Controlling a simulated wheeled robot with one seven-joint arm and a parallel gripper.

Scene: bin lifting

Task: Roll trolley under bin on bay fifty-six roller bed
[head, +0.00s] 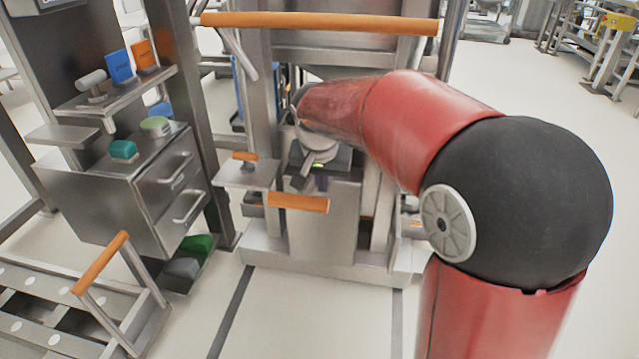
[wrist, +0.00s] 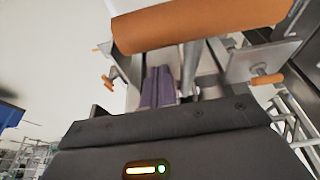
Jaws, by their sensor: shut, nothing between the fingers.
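A steel wheeled-looking frame, which I take for the trolley (head: 270,250), stands in the middle of the head view. An orange push bar (head: 320,22) crosses its top, and a short orange handle (head: 298,202) sits low at its front. My gripper (head: 303,178) is inside the frame, just above the short handle, partly hidden by my arm. In the wrist view my gripper's fingers (wrist: 158,72) are together and empty. A thick orange bar (wrist: 200,25) passes close in front, apart from the fingers. I cannot pick out a bin or a bay number for certain.
A steel drawer cabinet (head: 120,190) with a shelf (head: 115,92) of small coloured items stands left. A low steel bed with white discs (head: 40,312) and an orange handle (head: 100,262) is at lower left. Pale floor (head: 320,320) is clear in front, and more is open at right.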

